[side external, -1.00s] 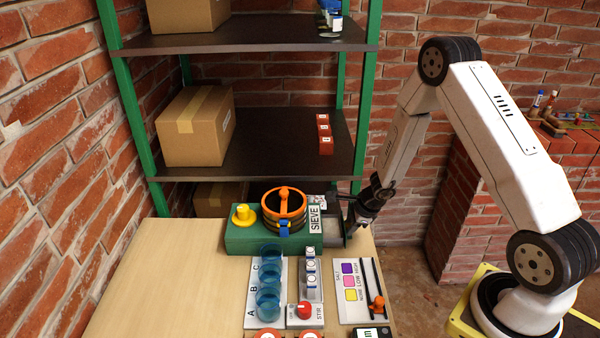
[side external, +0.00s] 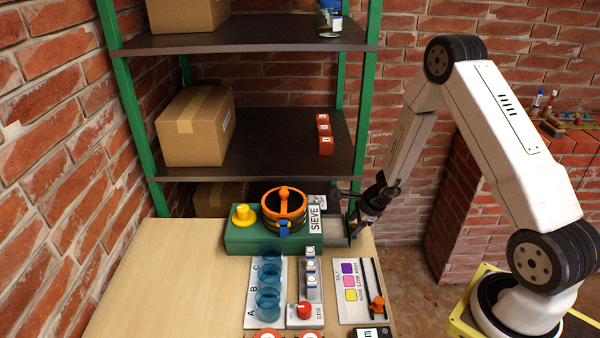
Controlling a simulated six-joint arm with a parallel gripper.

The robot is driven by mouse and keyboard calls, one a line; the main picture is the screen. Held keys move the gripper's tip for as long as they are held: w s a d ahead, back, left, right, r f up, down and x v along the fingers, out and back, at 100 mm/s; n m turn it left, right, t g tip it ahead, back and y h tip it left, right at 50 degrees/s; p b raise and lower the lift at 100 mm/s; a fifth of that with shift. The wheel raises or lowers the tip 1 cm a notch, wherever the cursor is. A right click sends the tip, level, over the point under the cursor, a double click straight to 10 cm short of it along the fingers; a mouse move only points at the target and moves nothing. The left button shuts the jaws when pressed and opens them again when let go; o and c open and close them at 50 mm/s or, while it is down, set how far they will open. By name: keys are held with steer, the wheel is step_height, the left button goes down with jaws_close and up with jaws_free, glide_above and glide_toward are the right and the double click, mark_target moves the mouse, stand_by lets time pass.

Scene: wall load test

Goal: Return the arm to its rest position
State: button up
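My gripper (side external: 352,222) is at the right end of the green sieve box (side external: 262,243), beside the small grey tray area and the SIEVE label (side external: 315,219). It points down and left. Its fingers are dark and small here, and I cannot tell whether they are open or shut or hold anything. My white arm reaches up and over from its yellow-edged base at the right.
An orange and black pot (side external: 285,210) and a yellow knob (side external: 243,215) sit on the green box. Blue cups (side external: 268,278), white-capped vials (side external: 311,270) and a salt card (side external: 350,282) lie in front. A green-posted shelf (side external: 270,150) stands behind. The left tabletop is clear.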

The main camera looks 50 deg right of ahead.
steer(key=shift+o, duration=0.3)
steer(key=shift+s+a+f, duration=0.1)
stand_by(0.3)
steer(key=shift+s+r, duration=0.1)
steer(key=shift+r, duration=3.4)
steer(key=shift+a, duration=0.1)
steer(key=shift+a+r+n, duration=0.3)
steer(key=shift+a+n, duration=0.1)
steer(key=shift+n, duration=0.1)
steer(key=s+a+r+n+g, duration=0.1)
steer(key=s+a+r+n, duration=0.4)
steer(key=n, duration=0.7)
steer(key=s+a+r+n+h, duration=0.1)
steer(key=s+a+r+n, duration=0.4)
steer(key=n, duration=0.8)
steer(key=shift+s+a+r+n+g, duration=0.35)
steer(key=shift+s+a, duration=0.65)
steer(key=shift+a, duration=1.05)
